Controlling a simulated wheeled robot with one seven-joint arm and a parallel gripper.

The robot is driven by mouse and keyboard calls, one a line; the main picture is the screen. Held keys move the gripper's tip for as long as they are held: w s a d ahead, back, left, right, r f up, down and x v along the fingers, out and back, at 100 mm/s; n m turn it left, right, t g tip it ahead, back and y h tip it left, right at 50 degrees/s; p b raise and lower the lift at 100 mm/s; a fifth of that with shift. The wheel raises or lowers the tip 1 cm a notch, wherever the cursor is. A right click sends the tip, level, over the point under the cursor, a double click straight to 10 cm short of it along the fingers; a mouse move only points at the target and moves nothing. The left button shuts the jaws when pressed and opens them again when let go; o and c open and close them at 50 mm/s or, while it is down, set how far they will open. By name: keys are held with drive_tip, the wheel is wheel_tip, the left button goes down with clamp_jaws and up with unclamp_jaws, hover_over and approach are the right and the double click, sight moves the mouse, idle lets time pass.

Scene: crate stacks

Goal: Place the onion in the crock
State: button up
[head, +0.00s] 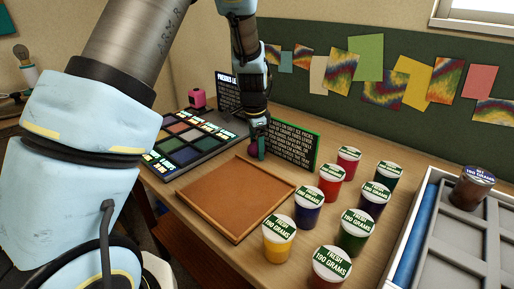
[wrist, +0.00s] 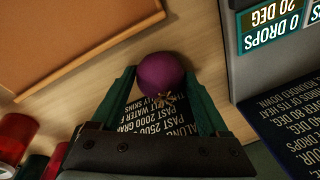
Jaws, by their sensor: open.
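The onion is a round, dark purple ball (wrist: 160,72) with a pale root tuft. It lies between the fingertips of my gripper (wrist: 160,80) in the wrist view. The fingers are open on either side of it; whether either one touches it I cannot tell. In the head view my gripper (head: 258,133) points down by the black text board, with the onion (head: 254,150) partly hidden at its tips. I cannot make out anything that is clearly a crock.
A wooden-rimmed brown tray (head: 232,200) lies empty in front. Several lidded jars (head: 308,207) stand to its right. A grey compartmented tray (head: 455,235) holds a dark lidded jar (head: 470,188). A colour-square panel (head: 185,145) is at left. The text board (head: 292,146) stands close to my gripper.

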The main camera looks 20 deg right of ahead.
clamp_jaws()
idle(0.7)
